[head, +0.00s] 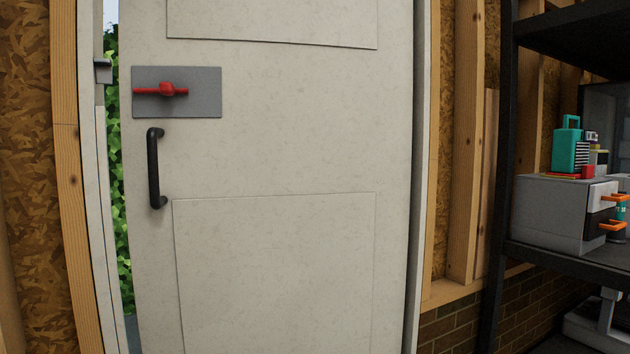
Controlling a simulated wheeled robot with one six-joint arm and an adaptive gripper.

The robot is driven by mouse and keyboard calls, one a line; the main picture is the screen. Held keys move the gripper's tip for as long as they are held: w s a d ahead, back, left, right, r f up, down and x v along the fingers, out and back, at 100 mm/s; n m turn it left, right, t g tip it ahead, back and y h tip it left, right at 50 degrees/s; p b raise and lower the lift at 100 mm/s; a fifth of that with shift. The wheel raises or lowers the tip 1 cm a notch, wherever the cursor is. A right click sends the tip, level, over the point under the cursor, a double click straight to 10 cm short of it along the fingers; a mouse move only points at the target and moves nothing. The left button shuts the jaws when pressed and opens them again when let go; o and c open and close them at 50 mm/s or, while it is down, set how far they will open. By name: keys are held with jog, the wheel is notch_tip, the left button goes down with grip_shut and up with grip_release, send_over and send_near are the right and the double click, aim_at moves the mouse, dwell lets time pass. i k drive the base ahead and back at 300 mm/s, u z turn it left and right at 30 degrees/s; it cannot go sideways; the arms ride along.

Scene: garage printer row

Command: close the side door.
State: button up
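The side door (278,120) is a pale off-white panel that fills the middle of the head view. It stands slightly open: a narrow gap along its left edge shows green leaves outside. A black pull handle (153,168) is fixed upright near its left edge. Above the handle is a grey plate (205,92) with a red latch lever (162,90) lying level. A grey strike piece (103,71) sits on the left door frame (100,200). The right edge of the door meets the right frame. My gripper is not in view.
At the right stands a black shelf rack (497,190). On it is a grey drawer box (550,213) with orange handles, carrying a teal object (566,148) and small items. Wooden studs (466,150) and a low brick wall (450,325) lie between door and rack.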

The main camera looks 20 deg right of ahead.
aim_at(266, 202)
jog(key=k, duration=1.1)
jog(key=z, duration=1)
jog(key=i, duration=0.95)
jog(key=u, duration=0.55)
jog(key=i, duration=0.8)
jog(key=u, duration=0.85)
